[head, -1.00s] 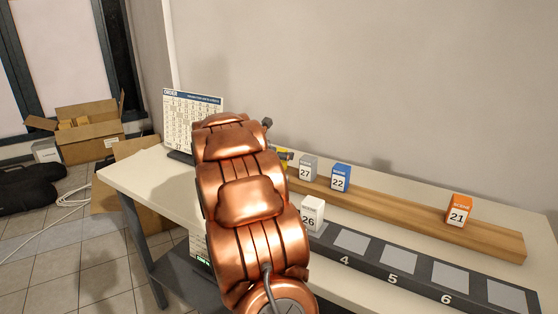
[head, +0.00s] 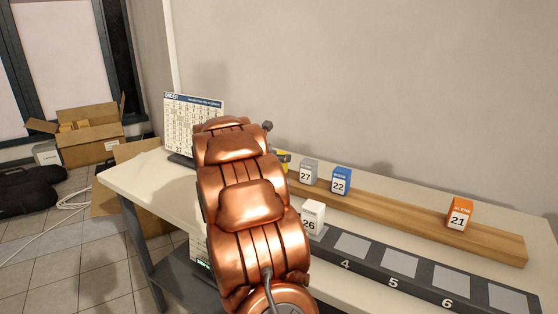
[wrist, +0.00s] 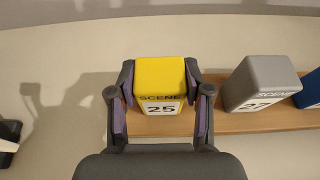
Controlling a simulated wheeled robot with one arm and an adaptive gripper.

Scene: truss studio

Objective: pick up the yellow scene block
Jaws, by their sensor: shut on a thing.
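The yellow scene block (wrist: 160,78), marked 25, is upright between the two fingers of my gripper (wrist: 161,110) in the wrist view. My gripper is shut on it, with a purple-padded finger along each side. In the head view my copper arm hides most of the gripper, and only a small bit of yellow (head: 281,154) shows past its right edge. The block is at the left end of the wooden ledge (head: 400,205); I cannot tell whether it touches the wood.
A grey block 27 (head: 308,172) stands close to the right, then a blue block 22 (head: 341,180). An orange block 21 (head: 460,212) stands far right. An order board (head: 190,125) stands at the left.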

